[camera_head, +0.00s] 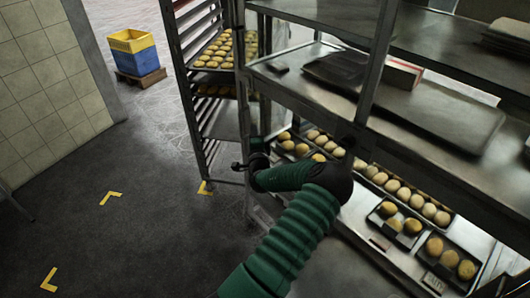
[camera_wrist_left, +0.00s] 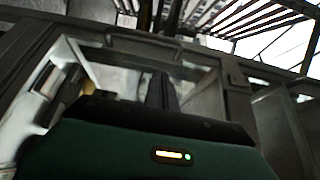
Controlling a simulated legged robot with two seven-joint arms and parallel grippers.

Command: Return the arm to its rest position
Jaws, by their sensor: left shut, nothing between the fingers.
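My left arm (camera_head: 295,235), in a green ribbed sleeve, rises from the bottom of the head view. It bends at a dark joint and points left in front of the metal shelving. My left gripper (camera_head: 240,165) is at its end, small and dark, near the post between the tall rack and the shelving. In the left wrist view the dark fingers (camera_wrist_left: 161,92) stand together, shut and empty, above the green wrist housing (camera_wrist_left: 150,150). I cannot tell whether the gripper touches the post. My right gripper is not in view.
Metal shelving (camera_head: 440,60) with trays of round buns (camera_head: 400,190) stands at the right, close to my arm. A tall rack (camera_head: 190,110) holds more buns. Blue and yellow crates (camera_head: 138,60) stand behind left. The dark floor (camera_head: 120,240) at left is clear.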

